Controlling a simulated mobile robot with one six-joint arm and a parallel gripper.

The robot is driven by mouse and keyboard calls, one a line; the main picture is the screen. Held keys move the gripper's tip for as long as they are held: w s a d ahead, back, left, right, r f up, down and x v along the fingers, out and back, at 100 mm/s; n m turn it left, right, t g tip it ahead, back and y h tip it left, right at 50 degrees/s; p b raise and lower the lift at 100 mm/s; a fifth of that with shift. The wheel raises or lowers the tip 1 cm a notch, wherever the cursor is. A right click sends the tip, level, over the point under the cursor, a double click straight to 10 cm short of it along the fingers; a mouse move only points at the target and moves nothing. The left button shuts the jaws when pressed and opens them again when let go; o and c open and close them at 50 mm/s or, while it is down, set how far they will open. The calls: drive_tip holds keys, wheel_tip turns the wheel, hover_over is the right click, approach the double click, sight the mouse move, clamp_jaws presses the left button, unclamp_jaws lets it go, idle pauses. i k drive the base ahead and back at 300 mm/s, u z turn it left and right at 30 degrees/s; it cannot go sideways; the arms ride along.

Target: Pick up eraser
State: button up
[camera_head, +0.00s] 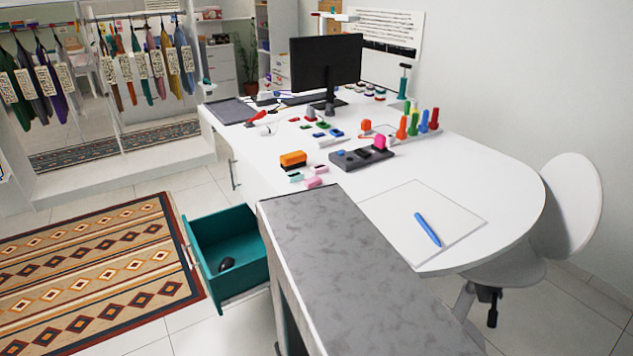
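Several block-like things that could be the eraser lie on the white desk (480,190), near its left front edge. One is an orange-and-black block (292,160). In front of it are a small pink block (314,183) and a small teal-and-white block (296,176). I cannot tell for certain which is the eraser. All rest on the desktop with nothing holding them. My gripper is not in view.
A grey-topped cabinet (350,260) stands in the foreground. A teal drawer (228,232) is pulled open, with a dark object (227,264) inside. A dark grey tray (350,158), a monitor (327,62), and a blue pen on paper (427,229) are on the desk. A white chair (572,208) stands at right.

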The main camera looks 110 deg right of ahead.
sight(310, 183)
drive_tip(key=u, duration=0.1)
drive_tip(key=k, duration=1)
drive_tip(key=z, duration=0.6)
